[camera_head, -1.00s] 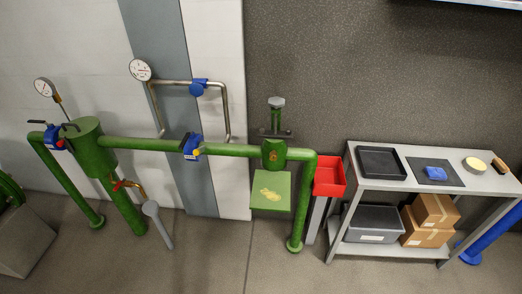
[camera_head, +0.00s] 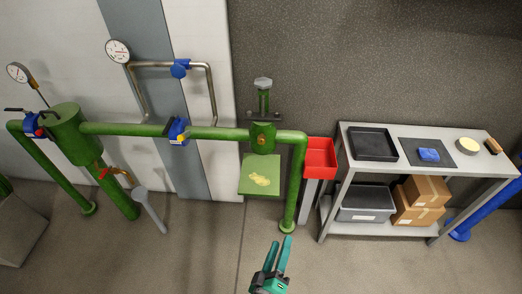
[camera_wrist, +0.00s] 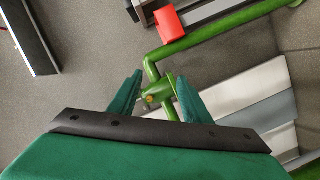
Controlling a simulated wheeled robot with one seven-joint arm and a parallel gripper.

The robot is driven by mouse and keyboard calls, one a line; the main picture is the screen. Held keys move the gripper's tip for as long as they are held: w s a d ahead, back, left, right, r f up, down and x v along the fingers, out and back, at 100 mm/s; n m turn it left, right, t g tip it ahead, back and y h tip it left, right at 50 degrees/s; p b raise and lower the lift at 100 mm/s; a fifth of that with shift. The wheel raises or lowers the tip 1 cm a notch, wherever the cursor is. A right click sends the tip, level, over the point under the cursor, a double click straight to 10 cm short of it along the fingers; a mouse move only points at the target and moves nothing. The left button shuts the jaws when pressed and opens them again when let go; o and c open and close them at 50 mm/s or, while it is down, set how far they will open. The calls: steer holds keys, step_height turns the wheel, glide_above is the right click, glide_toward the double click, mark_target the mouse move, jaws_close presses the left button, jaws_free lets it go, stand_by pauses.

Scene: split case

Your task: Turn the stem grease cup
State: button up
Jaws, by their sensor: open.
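The green valve body (camera_head: 263,139) sits on the horizontal green pipe, near its right-hand bend. A stem rises from it to a grey cap (camera_head: 263,83), and a small brass fitting (camera_head: 261,140) is on its front; I cannot tell for sure which is the grease cup. My gripper (camera_head: 281,241) is open and empty, low in front of the pipe and apart from the valve. In the wrist view the brass fitting (camera_wrist: 151,98) and green valve body show beyond and between my open fingers (camera_wrist: 159,76). The grey cap is not clearly seen there.
A green plate (camera_head: 260,181) with a yellow smear is below the valve. A red bin (camera_head: 320,158) stands right of the pipe bend. A grey shelf table (camera_head: 396,184) with trays and boxes is at right. Gauges and blue valves line the left. The floor in front is clear.

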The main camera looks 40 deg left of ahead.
steer(key=w+a+r+n+y, duration=0.3)
steer(key=w+a+r+n, duration=0.1)
steer(key=w+a+n, duration=0.65)
steer(key=n+g+y, duration=0.1)
steer(key=n+y, duration=0.1)
steer(key=n, duration=0.4)
glide_toward(261, 142)
steer(key=x, duration=0.9)
steer(key=shift+w+a+f, duration=0.1)
steer(key=shift+w+a, duration=0.05)
steer(key=shift+w, duration=0.1)
steer(key=c, duration=1)
